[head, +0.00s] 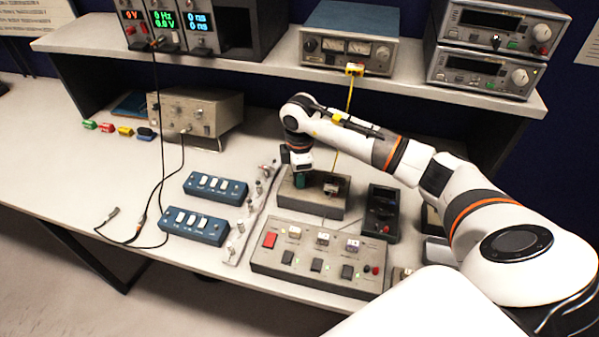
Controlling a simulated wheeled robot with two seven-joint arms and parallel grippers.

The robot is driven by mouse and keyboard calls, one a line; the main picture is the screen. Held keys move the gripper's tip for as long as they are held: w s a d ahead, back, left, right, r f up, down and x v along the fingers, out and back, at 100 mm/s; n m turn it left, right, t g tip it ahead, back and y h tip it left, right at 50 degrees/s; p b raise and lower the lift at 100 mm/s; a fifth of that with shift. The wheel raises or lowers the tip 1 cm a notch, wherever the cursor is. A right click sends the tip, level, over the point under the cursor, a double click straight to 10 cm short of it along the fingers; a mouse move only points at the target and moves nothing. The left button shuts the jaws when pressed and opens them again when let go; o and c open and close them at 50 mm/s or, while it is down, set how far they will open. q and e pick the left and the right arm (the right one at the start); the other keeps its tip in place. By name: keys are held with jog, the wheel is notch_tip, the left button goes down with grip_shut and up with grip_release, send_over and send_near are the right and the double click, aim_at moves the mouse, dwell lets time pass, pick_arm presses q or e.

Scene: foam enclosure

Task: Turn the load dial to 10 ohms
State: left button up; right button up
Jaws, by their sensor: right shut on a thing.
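A low grey box (322,208) stands on the bench, a little right of the middle. My right arm reaches in from the right and its gripper (301,181) points down at the left part of the box top. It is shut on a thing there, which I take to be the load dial. The dial is hidden by the gripper, so its marks and setting cannot be read. A small dark part with a yellow lead (347,110) sits on the box just right of the gripper. My left gripper is not in view.
A grey switch panel (262,262) lies in front of the box. A black handheld meter (381,213) lies to its right. A narrow strip (240,240) and two blue switch boxes (215,187) lie to the left. Instruments stand on the shelf (284,70) behind. The bench's left side is mostly clear.

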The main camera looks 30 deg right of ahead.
jog(key=shift+w+r+m, duration=0.1)
jog(key=shift+m, duration=0.4)
jog(key=o, duration=1)
notch_tip(320, 180, up, 12)
jog(key=b, duration=0.3)
jog(key=shift+s, duration=0.2)
jog(key=shift+a, duration=0.1)
